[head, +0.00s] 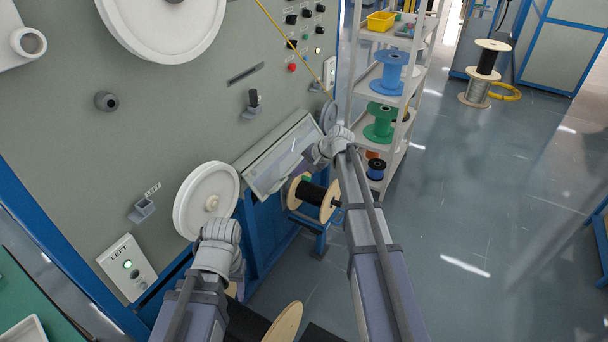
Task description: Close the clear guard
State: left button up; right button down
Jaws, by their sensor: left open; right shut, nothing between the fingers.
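The clear guard (275,160) is a long see-through panel with a pale frame, at the middle of the head view. It slants out from the grey machine front above a blue frame. My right gripper (318,152) is at the guard's right end; its fingers are small and partly hidden by the wrist, and I cannot tell if it touches the guard. It is shut with nothing in it. My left gripper (218,230) is in front of the white wheel's lower edge, left of and below the guard. It is open, its fingers mostly hidden by the wrist.
A white wheel (198,203) sticks out from the panel left of the guard. A black-wound spool (312,193) sits below the guard's right end. A shelf rack with blue (390,70) and green (381,122) spools stands behind my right arm.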

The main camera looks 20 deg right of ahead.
aim_at(282, 184)
jog(key=shift+b+x, duration=2.55)
jog(key=shift+x, duration=1.35)
jog(key=shift+f, duration=0.1)
jog(key=w+a+f+t+y+b, duration=0.1)
jog(key=f+b, duration=0.1)
jog(key=b, duration=0.4)
jog(key=w+a+f+t+y+b, duration=0.1)
jog(key=f+t+y+b, duration=0.1)
jog(key=b, duration=0.4)
jog(key=w+a+f+t+y+b, duration=0.1)
jog(key=w+a+f+b, duration=0.1)
jog(key=b, duration=0.4)
jog(key=shift+f+t+y+b, duration=0.3)
jog(key=shift+f+t+y, duration=0.1)
jog(key=shift+f, duration=0.45)
jog(key=shift+s, duration=0.1)
